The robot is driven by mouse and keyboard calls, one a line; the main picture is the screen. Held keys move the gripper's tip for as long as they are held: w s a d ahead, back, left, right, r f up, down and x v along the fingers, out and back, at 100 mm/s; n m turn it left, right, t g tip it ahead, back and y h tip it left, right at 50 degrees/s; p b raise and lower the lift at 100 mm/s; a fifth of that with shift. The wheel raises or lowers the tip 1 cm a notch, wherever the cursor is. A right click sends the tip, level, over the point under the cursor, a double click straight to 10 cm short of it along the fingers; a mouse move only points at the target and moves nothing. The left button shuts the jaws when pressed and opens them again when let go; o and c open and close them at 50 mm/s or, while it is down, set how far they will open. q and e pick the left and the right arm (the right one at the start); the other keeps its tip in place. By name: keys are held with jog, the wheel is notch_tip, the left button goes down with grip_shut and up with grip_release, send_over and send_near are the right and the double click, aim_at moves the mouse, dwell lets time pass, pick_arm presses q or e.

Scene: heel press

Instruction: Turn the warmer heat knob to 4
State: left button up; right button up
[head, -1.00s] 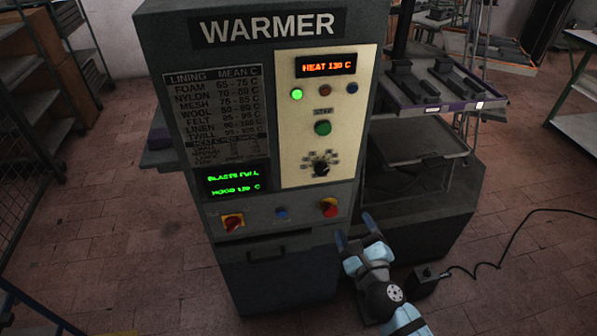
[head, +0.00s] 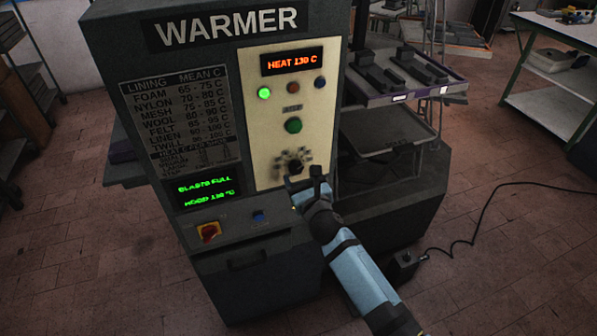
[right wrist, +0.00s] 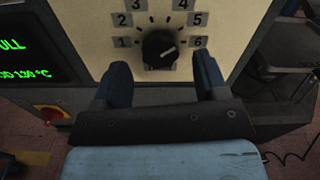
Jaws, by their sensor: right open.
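The black heat knob (right wrist: 159,49) sits on the cream panel of the warmer (head: 225,25), ringed by labels 1 to 6. Its white pointer line aims right and slightly up, near the 6 on the 5–6 side. It also shows in the head view (head: 294,166), just above my right gripper (head: 304,180). My right gripper (right wrist: 162,75) is open and empty, its fingers apart below and to either side of the knob, seemingly not touching it. The display (head: 292,62) reads HEAT 130 C. My left gripper is not in view.
A green button (head: 293,125) sits above the knob. A red-yellow switch (head: 208,231) and a blue button (head: 259,216) are on the ledge below. A press with trays (head: 385,130) stands right of the warmer. A box with a cable (head: 403,264) lies on the floor.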

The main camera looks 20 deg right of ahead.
jog(key=shift+w, duration=1.15)
jog(key=c, duration=0.9)
